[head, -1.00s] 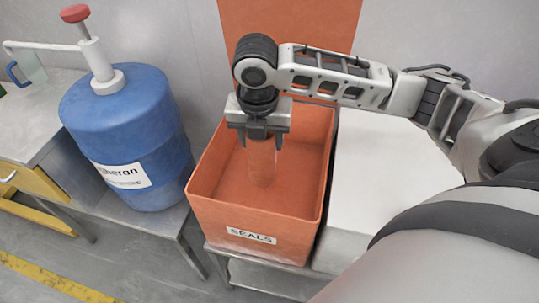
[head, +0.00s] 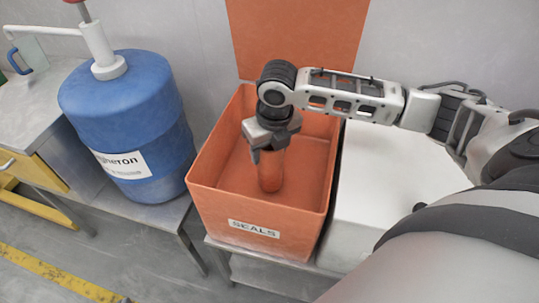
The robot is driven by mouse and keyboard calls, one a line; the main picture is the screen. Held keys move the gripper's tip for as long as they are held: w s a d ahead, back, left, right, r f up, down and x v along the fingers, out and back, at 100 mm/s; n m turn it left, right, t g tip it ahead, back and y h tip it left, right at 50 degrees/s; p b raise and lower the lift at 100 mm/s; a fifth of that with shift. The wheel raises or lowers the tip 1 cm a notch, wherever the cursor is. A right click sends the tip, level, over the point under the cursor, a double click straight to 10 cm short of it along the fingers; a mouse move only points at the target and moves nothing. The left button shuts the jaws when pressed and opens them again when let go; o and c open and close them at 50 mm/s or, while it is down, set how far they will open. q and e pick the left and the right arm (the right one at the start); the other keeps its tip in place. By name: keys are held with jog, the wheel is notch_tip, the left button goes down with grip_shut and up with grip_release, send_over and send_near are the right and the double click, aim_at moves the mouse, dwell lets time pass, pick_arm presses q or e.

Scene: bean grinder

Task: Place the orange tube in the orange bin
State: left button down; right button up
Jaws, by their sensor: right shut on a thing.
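The orange tube (head: 270,173) hangs upright below my right gripper (head: 269,149), which is shut on its upper end. The tube is inside the open orange bin (head: 225,207), within its walls. I cannot tell whether the tube's lower end touches the bin floor. The bin has a "SEALS" label on its front and its orange lid stands raised behind it. My left gripper is not in view.
A blue drum (head: 128,120) with a pump stands on a metal bench to the left of the bin. A white box (head: 385,185) stands close against the bin's right side, under my right arm. A grey cabinet (head: 45,120) is at the far left.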

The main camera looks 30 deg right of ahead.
notch_tip(320, 180, down, 2)
jog(key=shift+f, duration=0.2)
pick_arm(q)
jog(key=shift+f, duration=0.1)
pick_arm(e)
jog(key=shift+f, duration=0.1)
jog(key=o, duration=1.3)
jog(key=shift+o, duration=0.2)
pick_arm(q)
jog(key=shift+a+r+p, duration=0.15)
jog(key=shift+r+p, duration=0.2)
jog(key=shift+p, duration=0.5)
pick_arm(e)
notch_tip(320, 180, up, 12)
jog(key=s, duration=0.1)
jog(key=shift+s, duration=0.35)
